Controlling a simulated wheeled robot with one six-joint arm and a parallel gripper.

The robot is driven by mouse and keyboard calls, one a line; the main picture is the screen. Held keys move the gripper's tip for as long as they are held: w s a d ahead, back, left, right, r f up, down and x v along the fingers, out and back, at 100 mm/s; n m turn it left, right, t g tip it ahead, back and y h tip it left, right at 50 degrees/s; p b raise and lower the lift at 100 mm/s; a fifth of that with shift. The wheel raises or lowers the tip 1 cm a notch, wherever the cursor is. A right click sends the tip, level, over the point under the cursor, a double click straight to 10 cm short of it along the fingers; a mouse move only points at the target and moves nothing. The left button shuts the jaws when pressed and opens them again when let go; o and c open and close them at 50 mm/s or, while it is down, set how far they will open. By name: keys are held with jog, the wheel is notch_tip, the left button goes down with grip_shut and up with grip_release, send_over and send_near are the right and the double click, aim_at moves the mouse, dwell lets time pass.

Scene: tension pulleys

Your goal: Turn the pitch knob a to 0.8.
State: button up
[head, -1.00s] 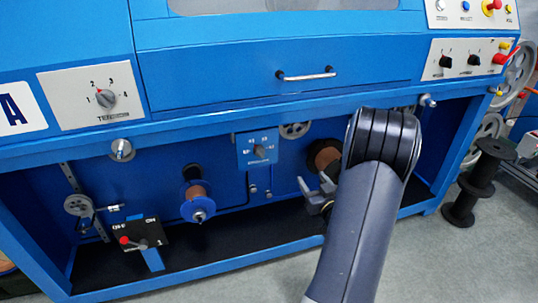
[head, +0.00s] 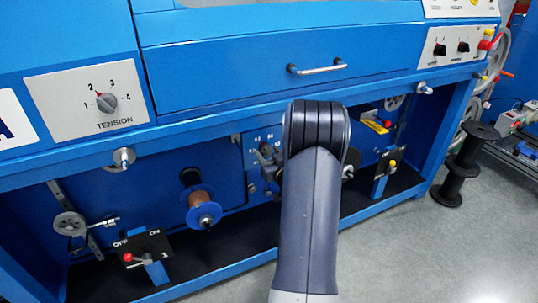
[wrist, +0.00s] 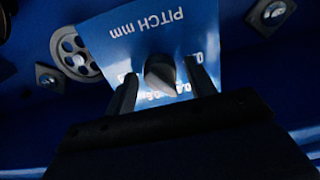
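The pitch knob (wrist: 160,76) is a small dark knob with a pointed edge. It stands on a blue plate marked "PITCH mm" (wrist: 122,28), upside down in the wrist view. White numbers line the plate's lower part, partly hidden and too dim to read surely, so I cannot tell the knob's setting. My gripper (wrist: 159,88) is open, with one dark finger on each side of the knob and a visible gap to both. In the head view the plate (head: 252,153) shows beside my arm, which hides part of it.
A tension dial (head: 107,103) is at the left. A copper spool (head: 201,200) and an on/off lever box (head: 143,250) stand left of my arm. A drawer handle (head: 317,69) juts out above.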

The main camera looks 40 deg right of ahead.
jog(key=c, duration=0.8)
jog(key=shift+c, duration=0.2)
jog(key=shift+m, duration=0.3)
jog(key=m+p, duration=0.1)
jog(key=m, duration=0.3)
jog(key=shift+m, duration=0.3)
jog(key=m+p, duration=0.1)
jog(key=m, duration=0.4)
jog(key=shift+r+m+p, duration=0.1)
jog(key=shift+m+p, duration=0.2)
jog(key=shift+p, duration=0.05)
jog(key=m+p, duration=0.2)
jog(key=m, duration=0.4)
jog(key=m+p, duration=0.2)
jog(key=m, duration=0.5)
jog(key=shift+p, duration=0.3)
